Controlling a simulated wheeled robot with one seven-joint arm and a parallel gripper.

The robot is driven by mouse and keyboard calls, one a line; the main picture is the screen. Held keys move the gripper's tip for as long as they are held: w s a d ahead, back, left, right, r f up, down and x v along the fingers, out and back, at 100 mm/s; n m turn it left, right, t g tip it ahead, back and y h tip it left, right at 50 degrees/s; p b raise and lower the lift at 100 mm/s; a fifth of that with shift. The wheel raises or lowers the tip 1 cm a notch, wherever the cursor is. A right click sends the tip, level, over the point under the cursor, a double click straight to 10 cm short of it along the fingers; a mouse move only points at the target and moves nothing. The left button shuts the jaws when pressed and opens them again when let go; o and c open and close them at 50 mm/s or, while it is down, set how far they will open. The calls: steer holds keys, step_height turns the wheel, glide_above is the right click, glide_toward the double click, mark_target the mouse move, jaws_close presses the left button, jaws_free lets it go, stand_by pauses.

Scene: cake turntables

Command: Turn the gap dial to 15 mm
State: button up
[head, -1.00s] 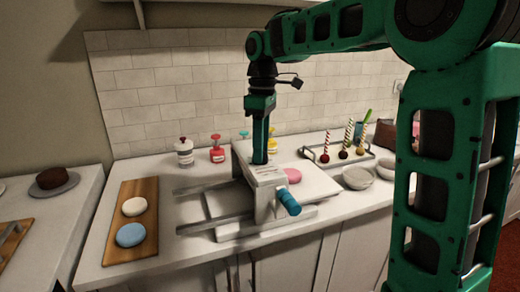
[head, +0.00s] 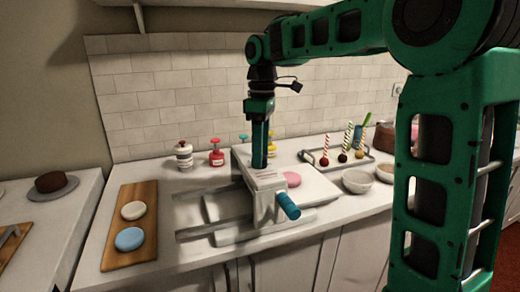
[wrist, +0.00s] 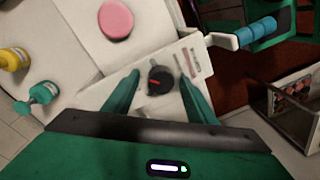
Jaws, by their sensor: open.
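The gap dial (wrist: 160,79) is a round black knob with a red pointer line, on the white top of the sheeter machine (wrist: 187,57). Printed marks lie beside it, too small to read. In the wrist view my gripper (wrist: 159,82) is open, with one green finger on each side of the dial and a gap to each. In the head view my gripper (head: 259,164) points straight down over the machine's top (head: 266,181) and hides the dial. The machine's crank has a blue handle (head: 288,206). A pink disc (head: 292,179) lies on the machine's bed.
A wooden board (head: 130,255) with a white disc and a blue disc is on the left. Bottles, including a red one (head: 216,153), stand behind the machine. A tray (head: 340,160) with striped sticks and two bowls (head: 357,181) are on the right.

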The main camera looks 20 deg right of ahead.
step_height(320, 180, up, 10)
steer(key=w, duration=0.1)
steer(key=shift+d+r, duration=0.25)
stand_by(0.8)
stand_by(0.4)
